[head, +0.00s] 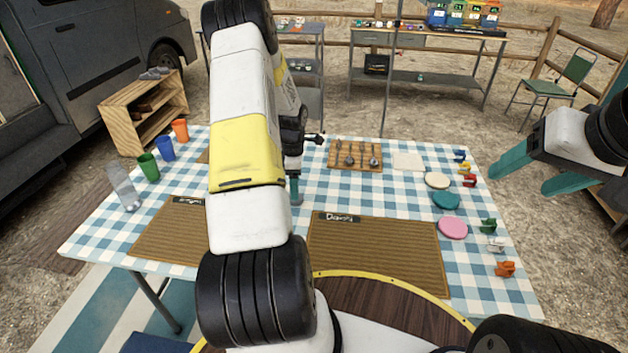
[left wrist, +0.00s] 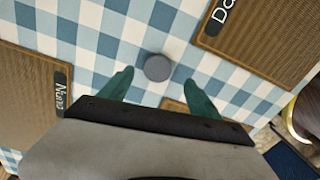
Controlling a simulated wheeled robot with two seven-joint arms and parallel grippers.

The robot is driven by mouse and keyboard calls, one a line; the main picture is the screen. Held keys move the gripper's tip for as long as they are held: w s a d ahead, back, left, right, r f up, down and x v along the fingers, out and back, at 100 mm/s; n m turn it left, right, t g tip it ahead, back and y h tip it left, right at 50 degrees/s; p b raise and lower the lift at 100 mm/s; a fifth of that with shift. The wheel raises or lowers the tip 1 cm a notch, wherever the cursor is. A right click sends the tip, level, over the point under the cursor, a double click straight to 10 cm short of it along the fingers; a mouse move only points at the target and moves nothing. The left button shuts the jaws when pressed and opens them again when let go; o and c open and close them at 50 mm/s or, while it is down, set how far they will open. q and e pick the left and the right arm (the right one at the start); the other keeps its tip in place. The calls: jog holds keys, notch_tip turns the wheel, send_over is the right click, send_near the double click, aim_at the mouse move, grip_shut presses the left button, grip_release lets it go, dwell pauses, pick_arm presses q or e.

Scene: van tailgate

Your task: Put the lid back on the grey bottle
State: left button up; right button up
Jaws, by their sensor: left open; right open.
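In the left wrist view a round grey top (left wrist: 158,67), seen from above, stands on the checked cloth between the two name mats. I cannot tell whether it is the grey bottle's top or its lid. My left gripper (left wrist: 160,78) is open, with a teal finger on either side of the grey round and not touching it. In the head view my left arm covers most of this spot; only a small teal and grey piece shows at its right edge. My right gripper (head: 522,180) is open and empty, off the table's right side.
The table holds brown mats (head: 375,255), a clear glass vessel (head: 123,187), green (head: 149,167), blue (head: 165,148) and orange (head: 180,130) cups, a utensil board (head: 345,165), a pink disc (head: 453,228) and several small coloured items at the right edge.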

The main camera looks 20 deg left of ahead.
pick_arm(q)
jog(key=f, duration=0.5)
jog(key=shift+w+a+f, duration=0.1)
jog(key=shift+w+a, duration=0.1)
jog(key=c, duration=1.4)
